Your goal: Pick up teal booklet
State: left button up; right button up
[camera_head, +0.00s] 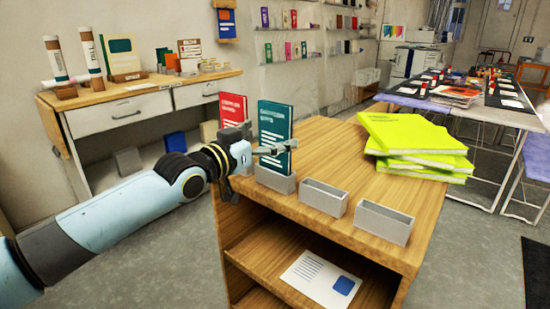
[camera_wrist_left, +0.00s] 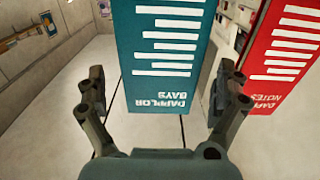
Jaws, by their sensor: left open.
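The teal booklet (camera_head: 275,122) stands upright in a grey holder (camera_head: 275,181) at the left edge of the wooden cabinet top. My left gripper (camera_head: 270,150) is at the booklet's lower part. In the left wrist view the teal booklet (camera_wrist_left: 165,55) shows its lettered cover, upside down, between the two spread fingers of my left gripper (camera_wrist_left: 162,75). The fingers look open, one at each side of it; I cannot tell whether either touches. My left arm hides a little around the holder. My right gripper is not in view.
A red booklet (camera_head: 232,108) stands close behind and left of the teal one; it shows at right in the wrist view (camera_wrist_left: 285,50). Two empty grey holders (camera_head: 323,198) (camera_head: 383,222) stand to the right. Lime booklets (camera_head: 415,140) are stacked farther back. The middle cabinet top (camera_head: 335,150) is clear.

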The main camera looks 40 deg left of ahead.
pick_arm(q)
jog(key=w+b, duration=0.1)
jog(key=w, duration=0.1)
jog(key=shift+w+f, duration=0.1)
jog(key=shift+w, duration=0.2)
jog(key=c, duration=1.1)
jog(key=shift+c, duration=0.2)
